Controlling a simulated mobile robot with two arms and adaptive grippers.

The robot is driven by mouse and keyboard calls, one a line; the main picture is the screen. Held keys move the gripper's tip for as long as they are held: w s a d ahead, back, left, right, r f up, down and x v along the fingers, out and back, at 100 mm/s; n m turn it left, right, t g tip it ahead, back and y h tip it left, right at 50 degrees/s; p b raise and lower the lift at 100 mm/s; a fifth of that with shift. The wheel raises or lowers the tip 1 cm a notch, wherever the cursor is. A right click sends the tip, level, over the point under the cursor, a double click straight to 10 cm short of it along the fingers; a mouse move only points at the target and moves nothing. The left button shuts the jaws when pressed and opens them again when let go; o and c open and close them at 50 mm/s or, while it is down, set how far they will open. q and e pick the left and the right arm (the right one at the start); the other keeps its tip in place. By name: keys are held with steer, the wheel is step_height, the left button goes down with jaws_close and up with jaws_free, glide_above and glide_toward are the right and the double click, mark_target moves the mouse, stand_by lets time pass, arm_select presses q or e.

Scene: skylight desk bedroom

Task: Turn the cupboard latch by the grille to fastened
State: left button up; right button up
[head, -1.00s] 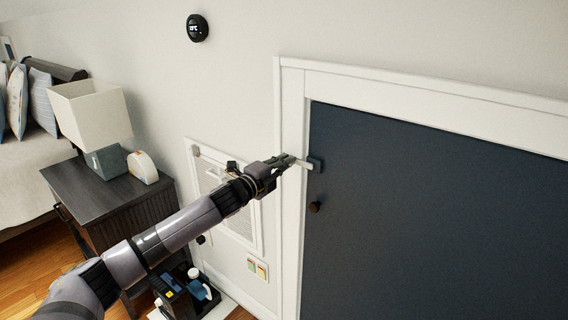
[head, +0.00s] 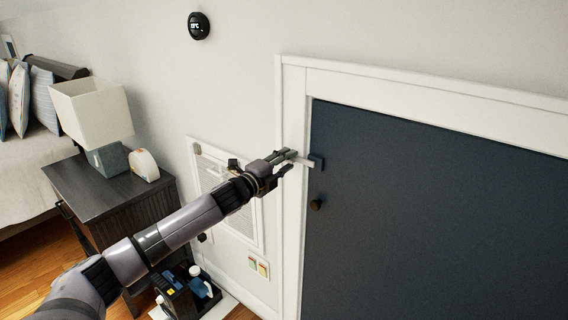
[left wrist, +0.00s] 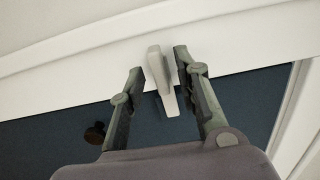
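The cupboard latch (head: 306,163) is a small pale bar at the left edge of the dark blue cupboard door (head: 430,220). It lies roughly level, reaching from the white frame to a dark catch (head: 317,162) on the door. My left gripper (head: 291,160) is open at the latch. In the left wrist view the latch (left wrist: 161,78) stands between the two spread fingers (left wrist: 158,60), with a gap visible on each side. The grille (head: 243,222) is left of the door, partly hidden behind my left arm. My right gripper is not in view.
A dark round knob (head: 316,205) sits on the door below the latch. A nightstand (head: 95,190) with a lamp (head: 92,112) stands at left. A dark caddy (head: 180,298) with bottles is on the floor by the wall. A black thermostat (head: 199,25) is above.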

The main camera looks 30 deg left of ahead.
arm_select(q)
steer(key=s, duration=1.2)
steer(key=shift+a, duration=0.45)
steer(key=a+f+n+g+y, duration=0.25)
steer(key=a+f+n, duration=0.2)
steer(key=f, duration=0.75)
steer(key=s+a+f+n+g+y, duration=0.15)
steer(key=s+f, duration=0.25)
steer(key=f, duration=0.6)
steer(key=s+f+n+g, duration=0.25)
steer(key=s+f, duration=0.25)
steer(key=f, duration=0.5)
steer(key=s+f+n+g+y, duration=0.15)
steer(key=s+f, duration=0.25)
steer(key=f, duration=0.6)
steer(key=s+d+f+n+g+h, duration=0.1)
steer(key=s+d+f+n+g, duration=0.2)
steer(key=s+d+f, duration=0.7)
steer(key=s+d+f+n+g+h, duration=0.25)
steer(key=s+d+f, duration=0.35)
steer(key=s+f, duration=0.8)
steer(key=s+d+f+n+g, duration=0.1)
steer(key=s+d+f+g, duration=0.2)
steer(key=s+d, duration=0.7)
steer(key=shift+s, duration=1.2)
